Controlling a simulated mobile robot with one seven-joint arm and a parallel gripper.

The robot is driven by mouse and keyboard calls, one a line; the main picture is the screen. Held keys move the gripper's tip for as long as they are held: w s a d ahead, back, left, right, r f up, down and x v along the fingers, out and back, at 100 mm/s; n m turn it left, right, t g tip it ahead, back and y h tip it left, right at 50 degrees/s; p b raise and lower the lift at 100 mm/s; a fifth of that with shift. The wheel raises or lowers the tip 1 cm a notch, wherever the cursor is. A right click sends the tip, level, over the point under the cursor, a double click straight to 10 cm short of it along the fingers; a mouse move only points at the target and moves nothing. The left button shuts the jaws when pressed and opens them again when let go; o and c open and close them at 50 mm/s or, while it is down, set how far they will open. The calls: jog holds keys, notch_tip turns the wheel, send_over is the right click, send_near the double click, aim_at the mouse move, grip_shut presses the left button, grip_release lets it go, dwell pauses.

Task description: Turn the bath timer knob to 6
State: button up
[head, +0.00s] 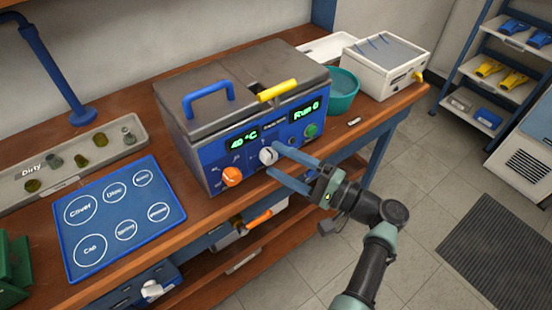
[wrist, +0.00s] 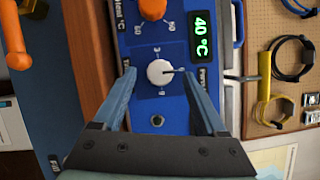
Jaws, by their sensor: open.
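The blue bath (head: 215,160) stands on the wooden bench with its grey lid closed. A white knob (head: 268,155) sits on its front panel, between an orange knob (head: 232,176) and a green button (head: 310,130). In the wrist view the white knob (wrist: 157,74) has a dark pointer directed to the picture's right. Gaps show between fingers and knob.
The displays read 40 °C (head: 244,140) and Run with a digit like 0 (head: 306,112). A yellow handle (head: 279,91) juts from the lid. A blue mat (head: 120,235) and a Dirty tray (head: 85,160) lie left. A teal bowl (head: 343,95) stands right.

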jog(key=r+b+v, duration=0.1)
jog(key=v, duration=1)
jog(key=shift+f+b, duration=0.35)
jog(key=shift+f, duration=0.2)
jog(key=shift+s+d, duration=0.1)
jog(key=shift+d, duration=0.05)
